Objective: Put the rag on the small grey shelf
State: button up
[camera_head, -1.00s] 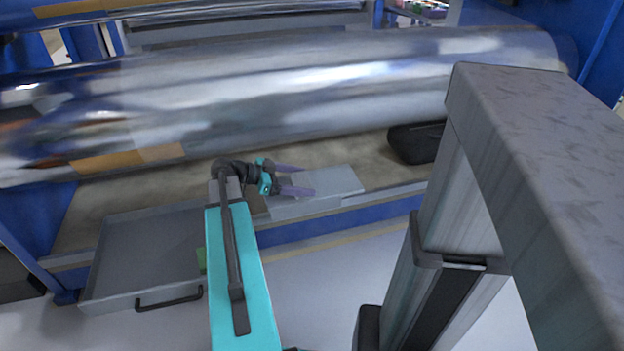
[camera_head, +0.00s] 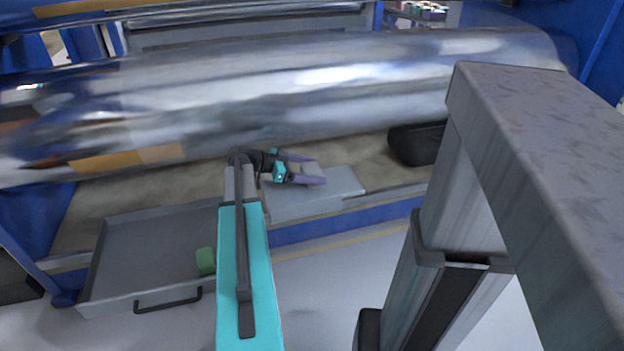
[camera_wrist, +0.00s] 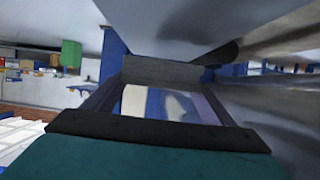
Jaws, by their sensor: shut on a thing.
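The small grey shelf (camera_head: 335,190) lies below the big shiny roller, on the ledge right of the drawer. In the head view the rag is too small to tell apart clearly. I cannot tell whether it touches the shelf.
The shiny roller (camera_head: 290,95) runs just behind and above my gripper. An open grey drawer (camera_head: 150,250) with a green block (camera_head: 206,261) is at the left. A black bag-like thing (camera_head: 417,144) lies on the ledge at the right. The right part of the shelf looks bare.

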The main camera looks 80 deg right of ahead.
jog(key=shift+f+b, duration=0.45)
jog(key=shift+f, duration=1.3)
jog(key=o, duration=1)
jog(key=shift+r, duration=0.1)
jog(key=p+v, duration=0.2)
jog(key=v, duration=1)
